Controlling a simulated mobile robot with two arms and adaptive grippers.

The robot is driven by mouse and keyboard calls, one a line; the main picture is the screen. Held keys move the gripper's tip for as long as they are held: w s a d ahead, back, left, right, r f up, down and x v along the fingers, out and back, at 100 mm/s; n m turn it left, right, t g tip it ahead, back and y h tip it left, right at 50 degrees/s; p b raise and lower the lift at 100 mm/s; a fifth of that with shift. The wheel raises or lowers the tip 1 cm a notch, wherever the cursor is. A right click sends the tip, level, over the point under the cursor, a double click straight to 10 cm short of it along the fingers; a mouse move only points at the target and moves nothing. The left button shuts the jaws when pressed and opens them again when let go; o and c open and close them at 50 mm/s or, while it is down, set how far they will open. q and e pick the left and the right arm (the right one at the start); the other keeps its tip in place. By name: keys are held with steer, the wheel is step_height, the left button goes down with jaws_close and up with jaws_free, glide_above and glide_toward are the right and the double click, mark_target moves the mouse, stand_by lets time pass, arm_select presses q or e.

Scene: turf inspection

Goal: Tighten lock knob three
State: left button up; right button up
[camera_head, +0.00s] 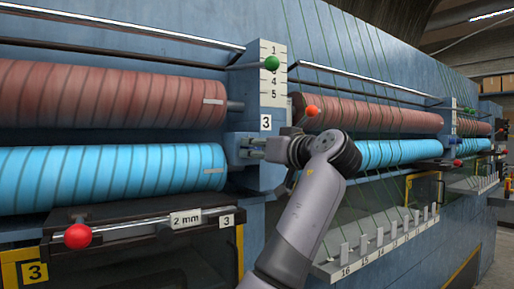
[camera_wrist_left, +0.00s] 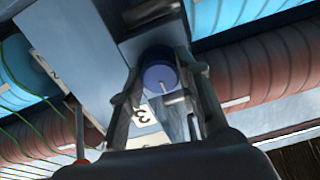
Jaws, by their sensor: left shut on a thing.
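Lock knob three is a round blue knob with a white mark (camera_wrist_left: 160,75), seen in the left wrist view on the blue-grey upright beside a "3" label (camera_wrist_left: 141,114). My left gripper (camera_wrist_left: 163,86) has one finger on each side of the knob and is shut on it. In the head view my left gripper (camera_head: 259,146) reaches the upright just below the white "3" plate (camera_head: 265,122), between the machine sections. There the gripper and its wrist largely hide the knob. My right gripper is not in view.
Red rollers (camera_head: 110,95) and blue rollers (camera_head: 112,178) flank the upright. A green ball (camera_head: 271,62) sits on the scale plate, and an orange ball lever (camera_head: 311,111) stands close to my left wrist. A red ball handle (camera_head: 77,236) is at lower left. Thin green strands run behind my arm.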

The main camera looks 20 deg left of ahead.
arm_select(q)
steer(key=shift+r, duration=0.35)
steer(key=o, duration=0.8)
steer(key=shift+c, duration=0.2)
steer(key=o, duration=0.4)
steer(key=shift+f, duration=0.15)
steer(key=shift+f, duration=0.1)
steer(key=shift+d, duration=0.15)
steer(key=v, duration=1.1)
steer(key=shift+s+d, duration=0.25)
steer(key=shift+s, duration=0.1)
